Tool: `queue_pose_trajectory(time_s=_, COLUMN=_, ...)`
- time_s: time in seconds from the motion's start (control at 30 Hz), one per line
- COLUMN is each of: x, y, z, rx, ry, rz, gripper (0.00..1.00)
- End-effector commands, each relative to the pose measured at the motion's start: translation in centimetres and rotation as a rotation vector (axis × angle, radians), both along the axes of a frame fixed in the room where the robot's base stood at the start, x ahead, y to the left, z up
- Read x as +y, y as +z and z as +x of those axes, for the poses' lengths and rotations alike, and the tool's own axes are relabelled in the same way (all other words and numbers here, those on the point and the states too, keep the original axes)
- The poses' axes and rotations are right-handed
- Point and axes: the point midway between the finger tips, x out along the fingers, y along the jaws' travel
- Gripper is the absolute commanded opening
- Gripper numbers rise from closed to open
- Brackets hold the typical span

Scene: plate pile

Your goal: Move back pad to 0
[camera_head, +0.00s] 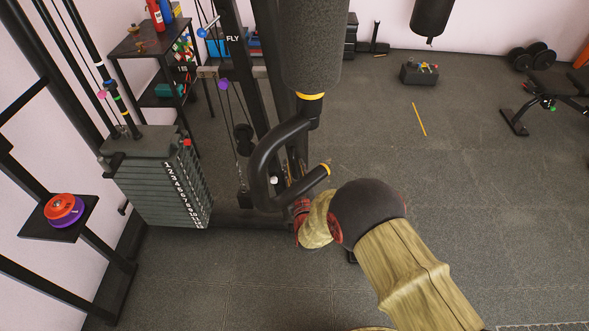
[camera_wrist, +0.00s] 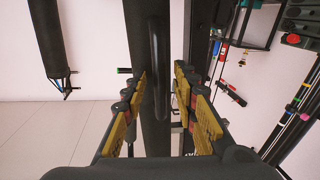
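My gripper (camera_head: 303,215) is low in front of the fly machine, below a curved black handle (camera_head: 262,160) with yellow-ringed ends. In the wrist view its yellow-padded fingers (camera_wrist: 160,76) are spread apart. A dark upright post (camera_wrist: 150,40) and a thin black curved bar (camera_wrist: 158,65) show in line with the gap. I cannot tell whether the bar is between the fingers or beyond them. A large dark grey padded roll (camera_head: 315,45) hangs above the handle; I cannot tell whether it is the back pad. No position number 0 is readable.
A weight stack (camera_head: 160,185) with a numbered strip stands left of the machine. A small shelf with red and purple plates (camera_head: 64,210) is at far left. A rack (camera_head: 140,45) stands behind. Open grey floor (camera_head: 480,200) lies to the right.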

Motion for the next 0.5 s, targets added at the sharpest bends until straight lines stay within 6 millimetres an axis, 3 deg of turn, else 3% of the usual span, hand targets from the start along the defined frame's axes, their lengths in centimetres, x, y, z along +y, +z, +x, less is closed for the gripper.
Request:
queue_pose_trajectory(time_s=0.3, x=0.08, y=0.15, z=0.42, rx=-0.002, ry=0.0, rz=0.0, gripper=0.29)
queue_pose_trajectory(time_s=0.5, x=0.08, y=0.13, z=0.4, rx=-0.001, ry=0.0, rz=0.0, gripper=0.18)
